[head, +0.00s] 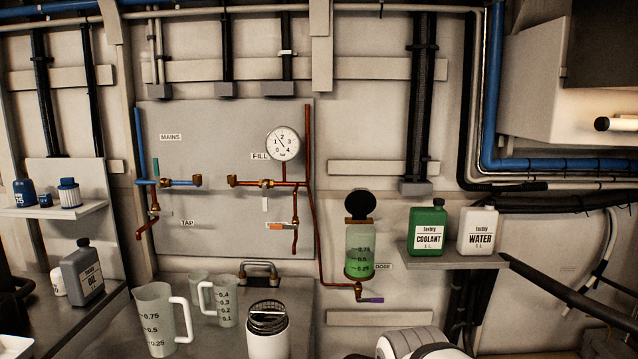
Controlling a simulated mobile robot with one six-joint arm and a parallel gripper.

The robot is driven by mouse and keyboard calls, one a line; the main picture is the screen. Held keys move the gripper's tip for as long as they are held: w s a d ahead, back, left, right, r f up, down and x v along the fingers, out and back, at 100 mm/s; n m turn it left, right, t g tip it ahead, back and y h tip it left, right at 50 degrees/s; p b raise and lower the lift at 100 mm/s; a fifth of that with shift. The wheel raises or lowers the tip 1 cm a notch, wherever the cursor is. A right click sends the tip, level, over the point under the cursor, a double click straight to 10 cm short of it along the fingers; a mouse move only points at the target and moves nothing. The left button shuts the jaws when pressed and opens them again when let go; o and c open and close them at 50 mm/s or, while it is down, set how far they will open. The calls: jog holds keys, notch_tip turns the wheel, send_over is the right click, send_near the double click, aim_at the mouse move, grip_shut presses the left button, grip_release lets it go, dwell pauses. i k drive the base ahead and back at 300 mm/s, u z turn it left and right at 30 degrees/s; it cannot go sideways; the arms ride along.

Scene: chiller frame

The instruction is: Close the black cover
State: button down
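The round black cover (360,204) stands raised, its disc facing forward above the dosing vessel (358,250). The vessel is a clear cylinder on the wall with green liquid and marks of 0.25, 0.5 and 0.75. A brown collar with a dark opening sits at its top, just below the cover. A label reading DOSE is at its lower right. My gripper is not in view. A white rounded part at the bottom edge looks like my arm.
A shelf (455,261) right of the vessel holds a green coolant bottle (428,230) and a white water bottle (477,231). A copper pipe (316,230) runs at its left. Measuring jugs (158,318) and a white container with a black top (267,333) stand lower left. The wall above the cover is clear.

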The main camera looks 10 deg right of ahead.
aim_at(360, 202)
jog(key=i, duration=1)
jog(key=u, duration=0.05)
